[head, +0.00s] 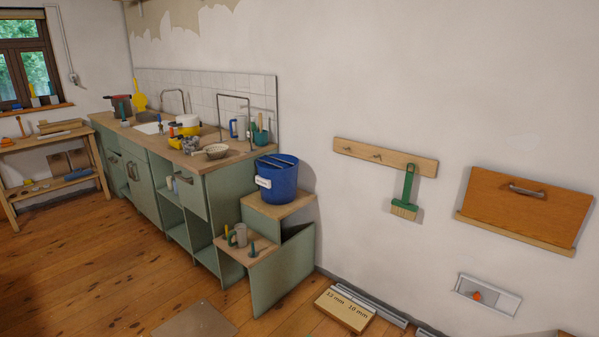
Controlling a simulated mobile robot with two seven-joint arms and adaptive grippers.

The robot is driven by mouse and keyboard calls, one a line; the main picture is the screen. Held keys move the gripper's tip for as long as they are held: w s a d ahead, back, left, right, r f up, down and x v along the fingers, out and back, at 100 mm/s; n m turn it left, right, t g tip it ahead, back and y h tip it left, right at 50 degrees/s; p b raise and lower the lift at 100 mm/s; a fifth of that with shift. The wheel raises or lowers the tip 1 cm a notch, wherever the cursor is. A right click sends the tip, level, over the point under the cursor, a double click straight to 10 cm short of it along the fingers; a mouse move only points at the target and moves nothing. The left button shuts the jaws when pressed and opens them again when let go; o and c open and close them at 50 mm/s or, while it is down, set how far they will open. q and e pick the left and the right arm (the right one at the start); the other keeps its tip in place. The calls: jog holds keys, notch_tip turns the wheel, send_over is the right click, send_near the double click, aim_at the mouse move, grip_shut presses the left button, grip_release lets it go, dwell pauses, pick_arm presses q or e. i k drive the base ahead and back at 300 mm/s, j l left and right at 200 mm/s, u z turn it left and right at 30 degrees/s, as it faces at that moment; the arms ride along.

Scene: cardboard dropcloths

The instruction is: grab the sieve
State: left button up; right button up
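A small round pale bowl-shaped thing (216,151), which looks like the sieve, sits on the wooden countertop (240,148) near its front right end. A short handle-like part seems to stick out to its left. It is small in the picture, so I cannot make out any mesh. Neither of my grippers shows in the head view, and nothing is seen touching the sieve.
A blue bucket (277,180) stands on a low wooden-topped stand right of the counter. Mugs and pots stand behind the sieve. A green brush (405,195) hangs on the wall rail. The wooden floor (110,270) before the cabinets is mostly clear.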

aim_at(209, 153)
jog(key=i, duration=1.5)
